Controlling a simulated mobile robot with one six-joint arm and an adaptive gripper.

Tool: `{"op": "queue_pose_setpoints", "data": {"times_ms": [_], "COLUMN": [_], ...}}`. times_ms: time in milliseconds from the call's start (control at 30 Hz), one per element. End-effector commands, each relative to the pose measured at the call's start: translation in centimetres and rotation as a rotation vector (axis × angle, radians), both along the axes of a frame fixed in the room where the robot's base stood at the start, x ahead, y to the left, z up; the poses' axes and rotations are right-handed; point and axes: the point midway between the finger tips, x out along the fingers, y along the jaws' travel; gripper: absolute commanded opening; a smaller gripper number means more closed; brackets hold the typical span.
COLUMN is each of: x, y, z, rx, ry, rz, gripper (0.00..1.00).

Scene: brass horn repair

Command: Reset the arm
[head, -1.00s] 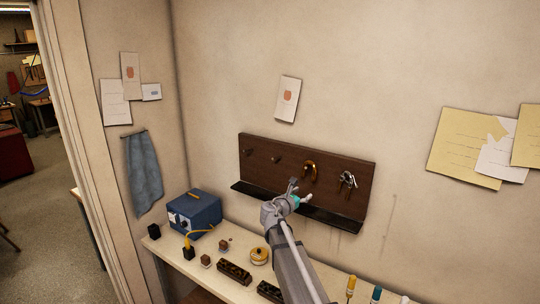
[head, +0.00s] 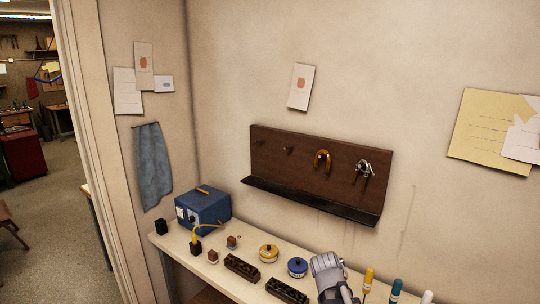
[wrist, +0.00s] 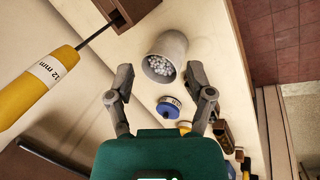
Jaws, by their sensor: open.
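My gripper (wrist: 160,82) is open and empty in the wrist view, its two fingers spread apart. A grey cup of small white balls (wrist: 165,57) lies beyond the fingertips, and a blue tin (wrist: 168,107) shows between the fingers. The fingers cannot be made out there.
A blue box (head: 203,212) stands at the bench's left. Upright handles (head: 367,282) stand right of my arm.

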Motion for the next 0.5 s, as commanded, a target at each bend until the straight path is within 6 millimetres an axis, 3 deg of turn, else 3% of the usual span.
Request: {"op": "queue_pose_setpoints", "data": {"times_ms": [33,200,333,500], "x": [-2.0,-5.9,-7.6,-8.2], "y": [0.4,2.3,3.3,3.7], "z": [-1.6,-3.8,-4.4,-4.5], "rx": [0.065,0.246,0.326,0.362], "ry": [0.009,0.054,0.082,0.097], "rz": [-0.069,-0.271,-0.363,-0.408], "gripper": [0.68,0.68,0.68,0.68]}}
